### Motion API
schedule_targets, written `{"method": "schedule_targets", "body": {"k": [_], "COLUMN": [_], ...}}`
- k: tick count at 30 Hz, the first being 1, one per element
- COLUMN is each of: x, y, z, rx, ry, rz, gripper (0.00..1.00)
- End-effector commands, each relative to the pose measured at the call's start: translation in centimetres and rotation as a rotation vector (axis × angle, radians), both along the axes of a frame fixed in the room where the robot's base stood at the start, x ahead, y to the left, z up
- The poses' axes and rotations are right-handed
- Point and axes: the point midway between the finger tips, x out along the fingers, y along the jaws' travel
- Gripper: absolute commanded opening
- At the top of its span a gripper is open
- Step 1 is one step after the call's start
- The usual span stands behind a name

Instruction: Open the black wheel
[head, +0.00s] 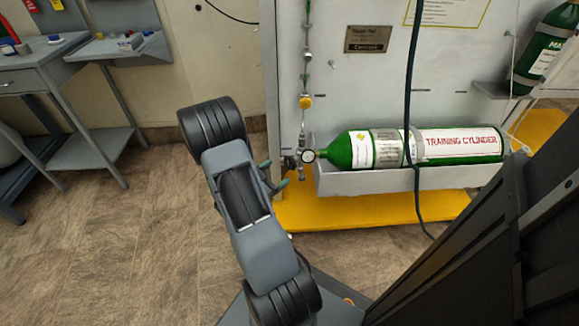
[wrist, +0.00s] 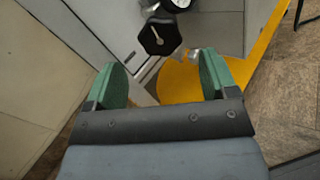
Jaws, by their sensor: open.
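The black wheel (wrist: 160,36) shows in the wrist view as a dark, many-sided knob with a pale pointer mark on its face. It sits at the top middle, just beyond my gripper's fingertips. My gripper (wrist: 162,78) is open, with its two green pads apart and nothing between them. The wheel lies ahead of the gap, and I see no contact. In the head view my gripper (head: 274,174) is beside the fittings left of the green training cylinder (head: 342,152). The wheel cannot be made out clearly there.
A round gauge (head: 309,156) sits at the cylinder's neck; part of it shows in the wrist view (wrist: 181,3). A yellow base (head: 350,215) lies under the grey panel (head: 350,80). A dark hose (head: 409,100) hangs in front of the cylinder. Grey tables (head: 60,65) stand at left.

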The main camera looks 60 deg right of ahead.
Motion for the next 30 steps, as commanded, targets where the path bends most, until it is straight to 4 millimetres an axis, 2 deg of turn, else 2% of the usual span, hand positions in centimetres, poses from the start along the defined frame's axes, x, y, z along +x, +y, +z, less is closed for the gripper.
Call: {"method": "schedule_targets", "body": {"k": [1,6,12,18,26,30], "x": [-0.4,-0.9,-1.3,-1.5,-1.5,-1.5], "y": [-1.0,-3.7,-5.7,-6.5,-6.6,-6.6], "z": [-0.2,-0.2,-0.1,0.0,0.0,0.0], "rx": [-0.001,0.000,-0.001,0.000,0.000,0.000], "ry": [-0.002,-0.001,-0.001,0.001,0.001,0.001], "rz": [-0.005,-0.004,-0.002,-0.001,0.000,0.000], "gripper": [0.79,0.79,0.79,0.79,0.79,0.67]}}
